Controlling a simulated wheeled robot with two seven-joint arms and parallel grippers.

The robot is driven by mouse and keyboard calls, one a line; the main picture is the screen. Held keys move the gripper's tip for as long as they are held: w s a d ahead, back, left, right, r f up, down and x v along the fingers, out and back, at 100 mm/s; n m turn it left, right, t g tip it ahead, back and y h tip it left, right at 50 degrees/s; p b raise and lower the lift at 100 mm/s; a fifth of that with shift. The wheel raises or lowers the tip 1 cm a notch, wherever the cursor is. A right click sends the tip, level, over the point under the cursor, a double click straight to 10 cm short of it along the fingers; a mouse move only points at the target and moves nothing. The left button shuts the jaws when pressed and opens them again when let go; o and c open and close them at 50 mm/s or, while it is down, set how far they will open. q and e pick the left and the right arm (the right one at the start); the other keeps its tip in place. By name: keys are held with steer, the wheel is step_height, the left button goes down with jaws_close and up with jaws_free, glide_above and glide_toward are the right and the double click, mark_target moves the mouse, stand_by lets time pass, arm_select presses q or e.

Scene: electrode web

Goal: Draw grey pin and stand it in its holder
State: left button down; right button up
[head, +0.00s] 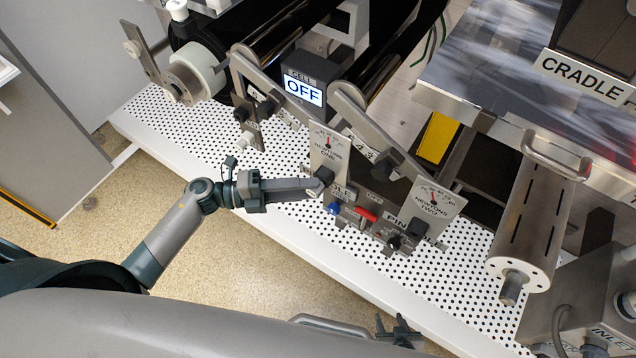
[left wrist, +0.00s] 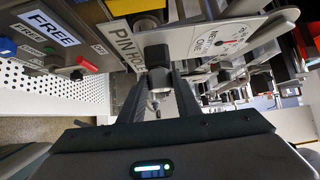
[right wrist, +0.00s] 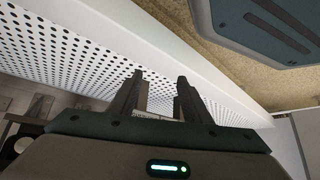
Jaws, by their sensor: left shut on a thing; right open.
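My left gripper (head: 318,186) reaches in from the left to the dial plate marked ONE. It is shut on the dark grey knob of the grey pin (head: 325,175), in front of that plate's lower part. In the left wrist view the knob (left wrist: 157,54) stands at the fingertips (left wrist: 158,78), and a thin metal piece shows between the fingers. How far the pin sits in the plate is hidden. My right gripper (head: 397,330) is open and empty at the bottom.
A blue knob (head: 334,208) and a red handle (head: 367,214) are close below the left gripper. The dial plate marked TWO (head: 432,205) stands to the right. The perforated white deck (head: 290,215) has clear room along its front edge. A slotted metal roller (head: 535,225) is at right.

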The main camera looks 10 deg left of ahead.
arm_select(q)
steer(key=shift+s, duration=0.2)
arm_select(e)
steer(key=shift+w+r, duration=0.15)
steer(key=shift+w, duration=0.3)
arm_select(q)
steer(key=shift+s+a, duration=0.1)
arm_select(e)
steer(key=shift+s, duration=0.1)
arm_select(q)
steer(key=shift+s, duration=0.1)
arm_select(e)
steer(key=shift+s+a+f, duration=0.1)
steer(key=shift+s+f, duration=0.05)
steer(key=shift+s, duration=0.3)
steer(key=shift+s+a+f, duration=0.1)
steer(key=shift+s, duration=0.35)
